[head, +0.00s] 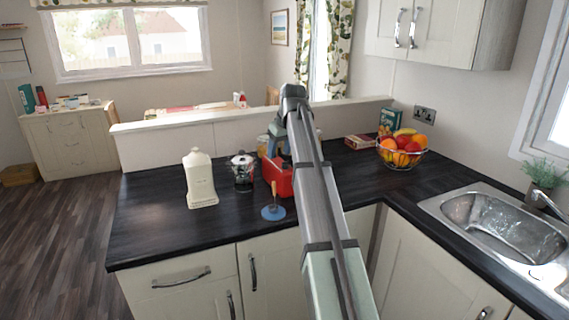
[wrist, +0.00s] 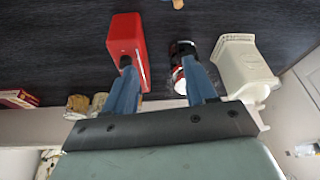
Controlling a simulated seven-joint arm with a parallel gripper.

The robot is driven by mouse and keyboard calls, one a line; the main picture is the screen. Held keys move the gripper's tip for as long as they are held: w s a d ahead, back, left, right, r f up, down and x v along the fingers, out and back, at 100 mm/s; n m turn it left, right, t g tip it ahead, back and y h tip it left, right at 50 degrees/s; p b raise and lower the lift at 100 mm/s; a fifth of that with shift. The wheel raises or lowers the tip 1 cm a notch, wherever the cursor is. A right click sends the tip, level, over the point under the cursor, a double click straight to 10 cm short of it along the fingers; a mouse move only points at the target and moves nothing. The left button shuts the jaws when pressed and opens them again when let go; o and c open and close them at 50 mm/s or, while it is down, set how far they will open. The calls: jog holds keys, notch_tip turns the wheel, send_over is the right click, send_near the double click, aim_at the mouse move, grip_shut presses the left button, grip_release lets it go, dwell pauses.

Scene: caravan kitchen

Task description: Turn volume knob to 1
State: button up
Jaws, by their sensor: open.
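A red box-shaped device (head: 275,181), probably the radio, stands on the dark worktop, partly hidden behind my arm in the head view. It also shows in the wrist view (wrist: 125,35), at upper left. No volume knob or number marks can be made out; a small dark spot on the device lies by a fingertip. My gripper (wrist: 159,72) is open, with two blue fingers apart and nothing between them. Its left finger overlaps the red device in the picture; contact cannot be told. Its right finger overlaps a dark-and-glass pot (wrist: 183,48). In the head view my arm mostly hides the gripper.
The glass pot (head: 243,172) stands left of the red device, with a white canister (head: 200,180) further left. A blue disc with a wooden handle (head: 272,212) is in front. A fruit bowl (head: 401,150) and sink (head: 492,222) are right.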

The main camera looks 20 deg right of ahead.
notch_tip(320, 180, up, 2)
jog(key=m, duration=0.2)
send_over(285, 165)
jog(key=s+a, duration=0.2)
jog(key=a, duration=0.1)
jog(key=w+d+r+m+g, duration=0.2)
jog(key=w+d+m+g, duration=0.15)
jog(key=m, duration=0.45)
jog(key=f+m, duration=0.3)
jog(key=f, duration=0.1)
jog(key=f+m, duration=0.3)
jog(key=f, duration=0.2)
jog(key=s+f+m, duration=0.1)
jog(key=f+m, duration=0.2)
jog(key=f, duration=0.1)
jog(key=shift+f+h, duration=0.2)
jog(key=shift+h, duration=0.2)
jog(key=shift+c, duration=0.3)
grip_shut()
